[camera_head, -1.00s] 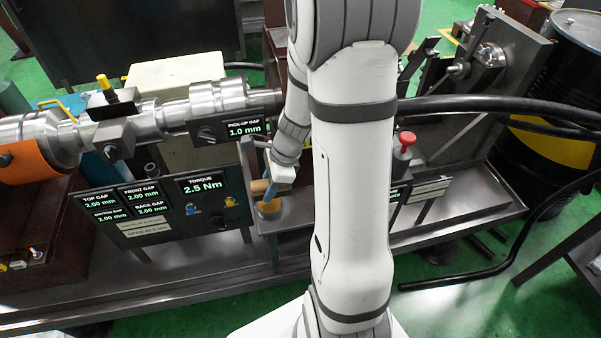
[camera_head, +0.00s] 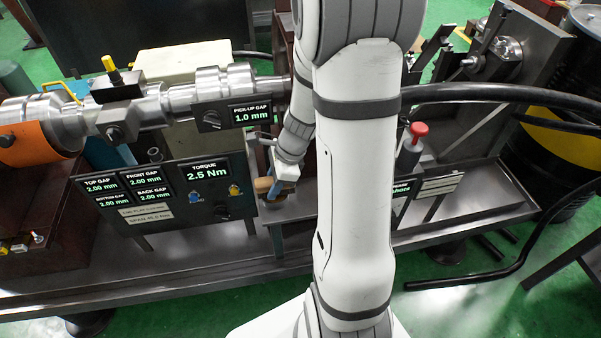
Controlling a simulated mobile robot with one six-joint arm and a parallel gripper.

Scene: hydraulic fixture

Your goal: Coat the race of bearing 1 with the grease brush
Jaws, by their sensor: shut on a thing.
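My gripper (camera_head: 273,186) is low at the bench, just right of the gauge panel, small and partly turned away. It is shut on a tan, wooden-looking piece (camera_head: 263,185), which looks like the handle of the grease brush. The bristles cannot be made out. A small amber-brown patch (camera_head: 274,197) shows just below the gripper; I cannot tell whether it is a grease pot or part of the brush. No bearing marked 1 can be picked out, and my arm hides the middle of the bench.
A steel shaft (camera_head: 178,101) with clamps and an orange collar (camera_head: 38,148) lies at left above the gauge panel (camera_head: 160,190). A red-capped grey cylinder (camera_head: 411,148) stands right of my arm. Black hoses (camera_head: 500,96) run right towards a dark drum (camera_head: 570,100).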

